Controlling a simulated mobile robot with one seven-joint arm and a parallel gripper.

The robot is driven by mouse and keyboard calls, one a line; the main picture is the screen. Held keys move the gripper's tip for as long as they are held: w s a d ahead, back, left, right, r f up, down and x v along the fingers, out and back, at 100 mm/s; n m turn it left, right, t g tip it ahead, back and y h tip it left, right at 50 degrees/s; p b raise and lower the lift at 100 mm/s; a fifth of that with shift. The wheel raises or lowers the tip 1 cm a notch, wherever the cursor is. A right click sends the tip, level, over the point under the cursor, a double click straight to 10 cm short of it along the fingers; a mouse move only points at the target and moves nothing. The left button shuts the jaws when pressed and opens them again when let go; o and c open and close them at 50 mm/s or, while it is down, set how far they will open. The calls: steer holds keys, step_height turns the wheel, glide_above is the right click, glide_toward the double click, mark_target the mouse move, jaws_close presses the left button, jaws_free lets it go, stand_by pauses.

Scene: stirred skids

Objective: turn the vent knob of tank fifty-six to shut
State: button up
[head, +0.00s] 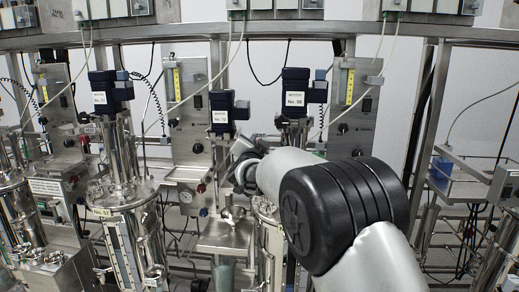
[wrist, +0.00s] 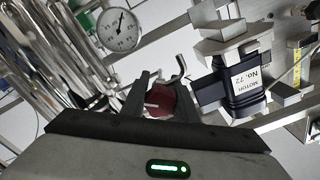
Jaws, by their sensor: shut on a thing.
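In the wrist view a dark red knob (wrist: 163,101) with a pale mark on it sits between the two dark fingers of my gripper (wrist: 165,92). The fingers are shut on it, and their lower parts hide some of it. I cannot read a tank number fifty-six in either view, so which tank this knob belongs to is not shown. In the head view my gripper (head: 245,165) is small and mostly hidden by my arm, in front of the middle tank. The knob cannot be made out there.
A round gauge (wrist: 120,28) and a motor labelled No. 72 (wrist: 243,80) flank the knob in the wrist view. A steel tank (head: 125,215) stands left in the head view. A motor labelled No. 88 (head: 295,93) rises behind my arm. Hoses and cables hang around.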

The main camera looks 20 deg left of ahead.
steer(key=m+b, duration=0.1)
steer(key=m, duration=0.1)
steer(key=m+b, duration=0.2)
steer(key=m, duration=0.1)
steer(key=shift+f+m, duration=0.25)
steer(key=shift+m, duration=0.05)
steer(key=m+b, duration=0.3)
steer(key=m, duration=0.2)
steer(key=shift+r+m, duration=0.1)
steer(key=shift+m, duration=0.3)
steer(key=o, duration=1.1)
steer(key=shift+r, duration=0.1)
steer(key=v, duration=1.7)
steer(key=shift+s+d, duration=0.15)
steer(key=shift+s, duration=0.05)
